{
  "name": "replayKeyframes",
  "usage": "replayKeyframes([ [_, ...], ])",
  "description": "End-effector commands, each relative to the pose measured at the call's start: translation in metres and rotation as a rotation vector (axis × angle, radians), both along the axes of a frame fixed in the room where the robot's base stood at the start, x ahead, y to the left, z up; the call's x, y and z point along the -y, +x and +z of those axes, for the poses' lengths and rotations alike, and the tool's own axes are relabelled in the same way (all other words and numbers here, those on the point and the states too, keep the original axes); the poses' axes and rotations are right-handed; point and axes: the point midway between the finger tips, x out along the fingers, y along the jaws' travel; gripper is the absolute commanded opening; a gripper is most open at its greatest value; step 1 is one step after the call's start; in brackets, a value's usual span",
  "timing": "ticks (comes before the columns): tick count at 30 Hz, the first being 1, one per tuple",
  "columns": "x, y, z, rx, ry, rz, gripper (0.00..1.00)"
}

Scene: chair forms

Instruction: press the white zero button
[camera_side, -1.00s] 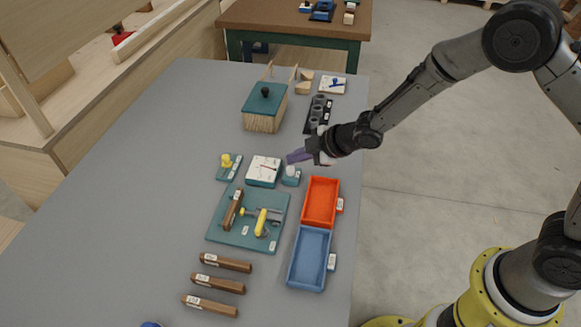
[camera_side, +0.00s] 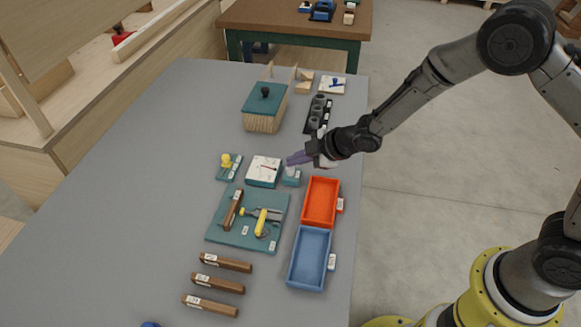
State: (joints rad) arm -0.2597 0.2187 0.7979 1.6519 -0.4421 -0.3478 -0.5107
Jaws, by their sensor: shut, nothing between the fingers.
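The white zero button (camera_side: 291,171) sits on a small teal block (camera_side: 291,181) just right of the white dial gauge (camera_side: 264,170). My gripper (camera_side: 289,161) is shut and empty, with its purple fingers pointing left. The fingertips are at the top of the button and cover part of it. I cannot tell whether they touch it or whether it is pushed down.
An orange tray (camera_side: 321,202) and a blue tray (camera_side: 309,258) lie in front. A teal board (camera_side: 228,231) holds a wooden piece and a yellow clamp. A yellow knob (camera_side: 226,160) stands left of the gauge. A dark holder (camera_side: 318,114) stands behind my gripper.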

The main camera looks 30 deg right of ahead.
Motion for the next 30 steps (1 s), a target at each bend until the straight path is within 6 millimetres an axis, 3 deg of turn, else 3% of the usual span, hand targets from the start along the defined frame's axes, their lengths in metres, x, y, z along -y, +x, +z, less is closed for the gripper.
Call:
replayKeyframes([
  [30,0.0000,0.0002,-0.0089,-0.002,0.000,-0.001,0.00],
])
